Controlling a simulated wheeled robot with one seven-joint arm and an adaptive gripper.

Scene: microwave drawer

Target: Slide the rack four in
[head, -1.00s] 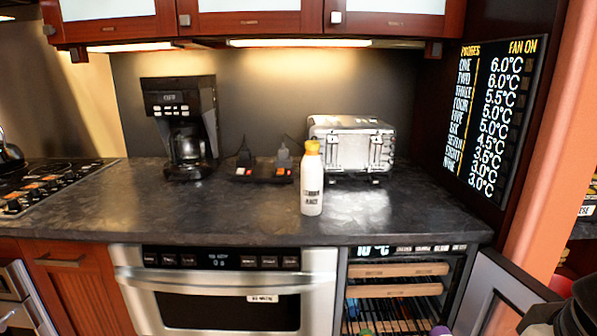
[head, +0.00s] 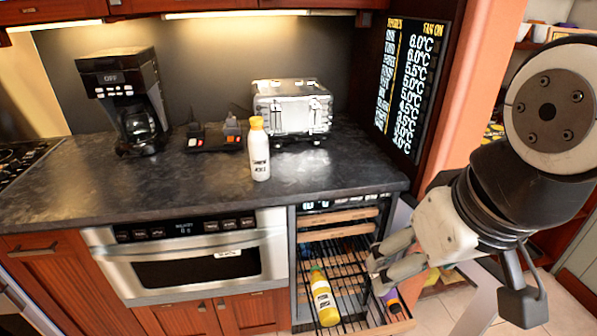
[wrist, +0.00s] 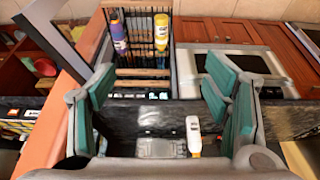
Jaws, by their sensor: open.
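The drinks cooler (head: 294,262) stands open under the counter. A wire rack (head: 345,262) with a wooden front (head: 388,328) is slid out of it, low down. A yellow bottle (head: 324,300) lies on this rack, with a purple bottle (head: 392,300) to its right. I cannot read the rack's number. My gripper (head: 376,266) is open and empty, beside the cooler opening and above the extended rack in the head view. In the wrist view, my gripper (wrist: 160,100) has its teal pads wide apart, with the rack (wrist: 140,73) and both bottles beyond them.
Other wooden-fronted racks (head: 340,218) sit inside above. The open cooler door stands right, partly behind my arm. A white bottle (head: 260,155), toaster (head: 293,108) and coffee maker (head: 130,110) stand on the counter. A microwave drawer (head: 205,264) is left of the cooler.

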